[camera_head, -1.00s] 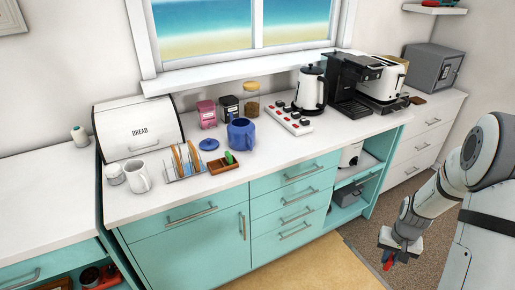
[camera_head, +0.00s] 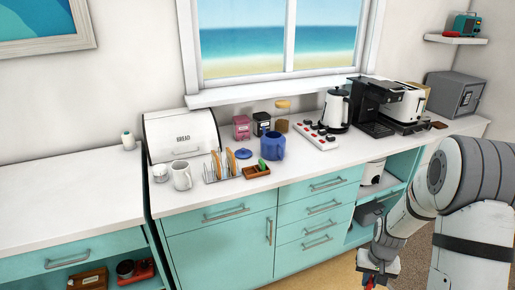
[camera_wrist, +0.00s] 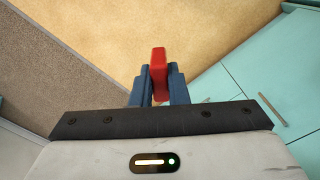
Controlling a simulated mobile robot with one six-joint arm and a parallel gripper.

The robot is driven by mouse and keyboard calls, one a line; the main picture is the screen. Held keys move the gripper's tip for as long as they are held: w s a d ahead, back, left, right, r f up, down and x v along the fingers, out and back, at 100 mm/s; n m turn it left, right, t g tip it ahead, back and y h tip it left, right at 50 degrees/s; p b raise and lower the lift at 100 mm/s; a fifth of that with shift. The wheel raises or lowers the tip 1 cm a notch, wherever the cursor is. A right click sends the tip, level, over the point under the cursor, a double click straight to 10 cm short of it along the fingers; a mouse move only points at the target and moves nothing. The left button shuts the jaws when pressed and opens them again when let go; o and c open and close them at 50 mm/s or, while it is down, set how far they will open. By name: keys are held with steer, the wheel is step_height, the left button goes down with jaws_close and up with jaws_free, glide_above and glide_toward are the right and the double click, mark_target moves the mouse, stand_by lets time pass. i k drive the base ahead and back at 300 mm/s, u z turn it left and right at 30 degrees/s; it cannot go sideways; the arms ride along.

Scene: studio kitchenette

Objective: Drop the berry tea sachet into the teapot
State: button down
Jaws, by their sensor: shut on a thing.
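The blue teapot (camera_head: 272,146) stands upright on the counter with its top open. Its blue lid (camera_head: 243,154) lies on the counter to its left. My gripper (camera_wrist: 158,85) is shut on a small red block-like thing, which I take to be the berry tea sachet (camera_wrist: 158,62), upright between the blue fingers in the wrist view. In the head view my gripper (camera_head: 372,277) is low at the right, below counter height and in front of the cabinets, well apart from the teapot. The sachet is only a small red patch there; no label is readable.
A wooden tray (camera_head: 257,175) with a green thing sits before the teapot, beside a toast rack (camera_head: 213,178). Canisters (camera_head: 241,127) stand behind. Open floor (camera_wrist: 110,40) lies below my gripper.

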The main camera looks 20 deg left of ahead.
mark_target(276, 156)
steer(key=u, duration=0.7)
steer(key=i, duration=0.65)
steer(key=u, duration=0.1)
